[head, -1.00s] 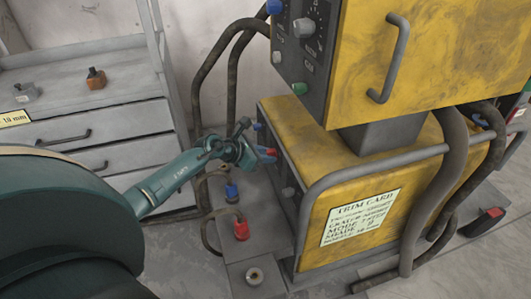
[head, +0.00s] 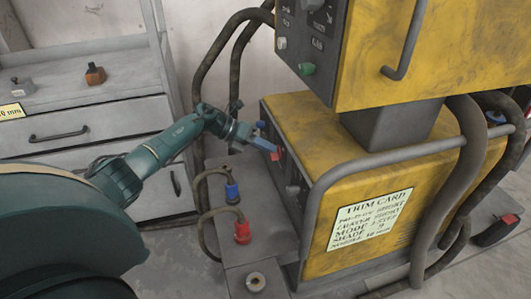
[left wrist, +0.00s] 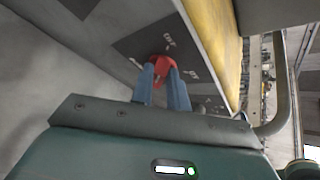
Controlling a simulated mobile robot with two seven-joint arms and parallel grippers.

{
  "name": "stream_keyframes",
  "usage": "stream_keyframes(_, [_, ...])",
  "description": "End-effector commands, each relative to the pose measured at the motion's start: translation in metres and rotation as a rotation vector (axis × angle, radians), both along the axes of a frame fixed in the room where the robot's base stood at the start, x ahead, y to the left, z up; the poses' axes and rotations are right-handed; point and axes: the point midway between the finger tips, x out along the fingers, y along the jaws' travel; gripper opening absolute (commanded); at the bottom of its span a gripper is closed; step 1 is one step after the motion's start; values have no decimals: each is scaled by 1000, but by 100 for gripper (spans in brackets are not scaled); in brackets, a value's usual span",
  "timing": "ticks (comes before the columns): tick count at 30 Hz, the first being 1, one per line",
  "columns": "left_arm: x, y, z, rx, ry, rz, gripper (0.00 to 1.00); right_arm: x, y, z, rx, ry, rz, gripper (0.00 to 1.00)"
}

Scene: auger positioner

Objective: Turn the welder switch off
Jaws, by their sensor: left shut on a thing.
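The welder switch is a red knob (left wrist: 163,62) on a dark panel on the front of the yellow welder (head: 390,160). In the left wrist view it sits between the two blue fingers of my left gripper (left wrist: 162,76), which is shut on it. The small white labels around the knob are too blurred to read surely. In the head view my left gripper (head: 265,143) reaches in from the left, and the red knob (head: 277,154) shows at its fingertips. My right gripper is not in view.
A yellow upper unit (head: 440,50) with a handle stands above the welder. A grey pipe rail (head: 330,175) runs along the welder's edge. Blue (head: 232,192) and red (head: 242,231) cable plugs sit below my arm. A drawer cabinet (head: 90,125) stands at left.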

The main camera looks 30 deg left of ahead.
Motion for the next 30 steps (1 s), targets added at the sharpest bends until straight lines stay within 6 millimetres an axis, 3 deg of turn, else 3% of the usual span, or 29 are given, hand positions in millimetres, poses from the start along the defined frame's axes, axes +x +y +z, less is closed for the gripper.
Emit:
stream_keyframes(21, [-2,-4,-8,-58,65,-11,0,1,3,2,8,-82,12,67])
stream_keyframes(22, [-2,-4,-8,-58,66,-12,17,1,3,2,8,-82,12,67])
stream_keyframes(30, [-1,-4,-5,-61,59,-11,38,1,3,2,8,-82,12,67])
